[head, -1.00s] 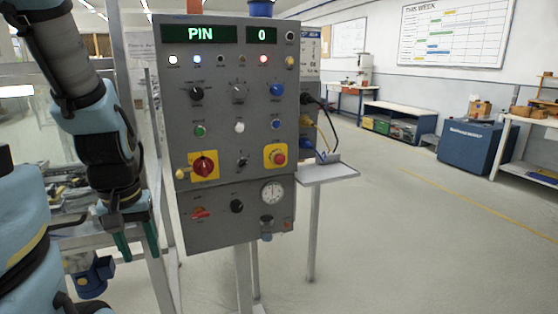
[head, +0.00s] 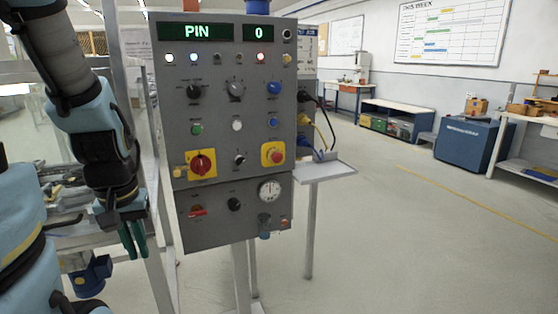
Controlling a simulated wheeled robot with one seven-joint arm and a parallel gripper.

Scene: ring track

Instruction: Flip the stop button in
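The stop button (head: 273,154) is a red mushroom knob on a yellow square plate, on the right side of the grey upright control panel (head: 216,215). It stands out from the plate; how far is too small to tell. My gripper (head: 134,242) hangs at the left of the panel, pointing down, lower than the stop button and well apart from it. Its dark green fingers are close together with nothing visible between them. Nothing covers the stop button.
A red rotary switch on a yellow plate (head: 200,164) sits left of the stop button. Several knobs, coloured buttons and a gauge (head: 269,191) surround it. A small shelf (head: 325,172) with cables sticks out at the panel's right. The floor in front and right is clear.

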